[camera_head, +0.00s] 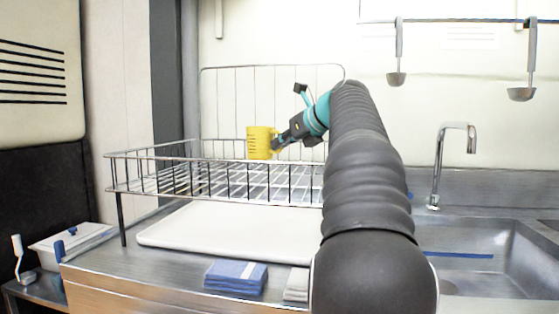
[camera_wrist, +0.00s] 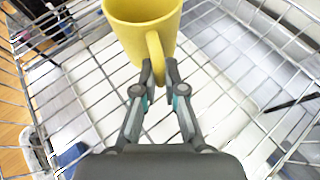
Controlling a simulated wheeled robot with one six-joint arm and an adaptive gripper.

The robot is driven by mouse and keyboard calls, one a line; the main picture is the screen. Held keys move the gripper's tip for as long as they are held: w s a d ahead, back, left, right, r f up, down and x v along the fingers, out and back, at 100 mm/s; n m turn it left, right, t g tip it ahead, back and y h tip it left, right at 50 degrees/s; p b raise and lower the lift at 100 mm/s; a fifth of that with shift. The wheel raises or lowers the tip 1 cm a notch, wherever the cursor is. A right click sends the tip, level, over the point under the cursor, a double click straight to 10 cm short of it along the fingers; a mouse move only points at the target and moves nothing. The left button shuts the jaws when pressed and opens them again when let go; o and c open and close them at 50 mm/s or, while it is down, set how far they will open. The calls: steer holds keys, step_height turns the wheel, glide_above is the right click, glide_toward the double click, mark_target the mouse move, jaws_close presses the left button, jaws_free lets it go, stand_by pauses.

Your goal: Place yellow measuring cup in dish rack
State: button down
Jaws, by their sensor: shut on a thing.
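The yellow measuring cup (camera_head: 260,143) is upright at the end of my arm in the head view, over the wire dish rack (camera_head: 118,185). My gripper (camera_head: 281,144) is at the cup's right side. In the wrist view my gripper (camera_wrist: 160,70) is shut on the handle of the yellow cup (camera_wrist: 130,35), with the cup's open top facing up. The rack's wire floor (camera_wrist: 95,95) spreads out below the cup, and no other item shows in the rack. I cannot tell whether the cup's base touches the wires.
A white drip tray (camera_head: 190,236) lies under the rack. Folded blue cloths (camera_head: 236,277) lie on the counter in front. A sink (camera_head: 490,255) with a faucet (camera_head: 440,160) is at the right. Ladles (camera_head: 397,60) hang from a rail above. The rack's wire rim surrounds the cup.

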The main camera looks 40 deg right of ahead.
steer(key=shift+w+a+f, duration=0.2)
steer(key=shift+a+f, duration=0.05)
steer(key=shift+f, duration=1.95)
steer(key=c, duration=1.3)
jaws_free()
steer(key=shift+f, duration=0.1)
steer(key=shift+o, duration=0.2)
steer(key=shift+s+r, duration=0.15)
steer(key=shift+r, duration=0.05)
steer(key=v, duration=1.1)
steer(key=shift+s+r, duration=0.15)
steer(key=shift+s, duration=0.15)
